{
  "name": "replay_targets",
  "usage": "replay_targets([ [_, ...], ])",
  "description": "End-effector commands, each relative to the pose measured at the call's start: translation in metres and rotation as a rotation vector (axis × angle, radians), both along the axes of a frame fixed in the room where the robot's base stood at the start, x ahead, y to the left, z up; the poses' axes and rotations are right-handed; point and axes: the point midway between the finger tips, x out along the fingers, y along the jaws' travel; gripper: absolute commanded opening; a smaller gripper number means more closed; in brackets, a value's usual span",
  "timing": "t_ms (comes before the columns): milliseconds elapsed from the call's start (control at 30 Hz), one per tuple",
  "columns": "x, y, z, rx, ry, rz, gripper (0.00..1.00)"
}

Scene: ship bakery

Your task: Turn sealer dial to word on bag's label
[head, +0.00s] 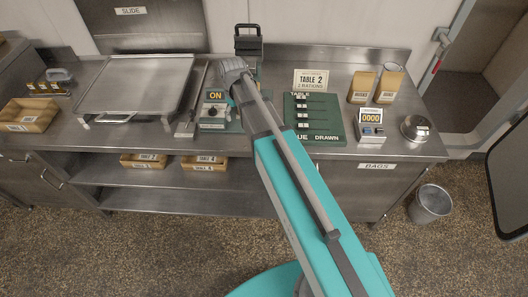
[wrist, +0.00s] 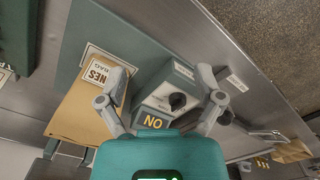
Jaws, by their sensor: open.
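The sealer (head: 212,118) stands on the steel counter, left of my arm, with a yellow-on-dark "ON" sign (head: 215,96). Its round black dial (wrist: 178,101) sits on a pale panel in the wrist view. The dial's setting words are too small to read. A brown bag (wrist: 82,112) lies beside the sealer in the wrist view. Its white label (wrist: 97,70) shows "NES"; the rest of the word is hidden by a finger. My gripper (wrist: 162,80) is open and empty, its fingers spread with the dial between them, apart from it as far as I can tell.
A steel tray (head: 140,85) lies to the left. A green board (head: 318,132), two brown bags (head: 361,87) at the back, a counter reading "0000" (head: 370,118) and a round steel tin (head: 416,128) stand to the right. A bucket (head: 431,204) is on the floor.

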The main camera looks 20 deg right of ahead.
Motion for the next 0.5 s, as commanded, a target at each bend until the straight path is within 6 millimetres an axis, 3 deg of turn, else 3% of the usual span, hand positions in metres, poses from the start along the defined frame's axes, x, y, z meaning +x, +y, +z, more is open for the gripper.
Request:
replay_targets([
  [500,-0.064,-0.031,-0.03,0.0,0.0,-0.157,0.85],
])
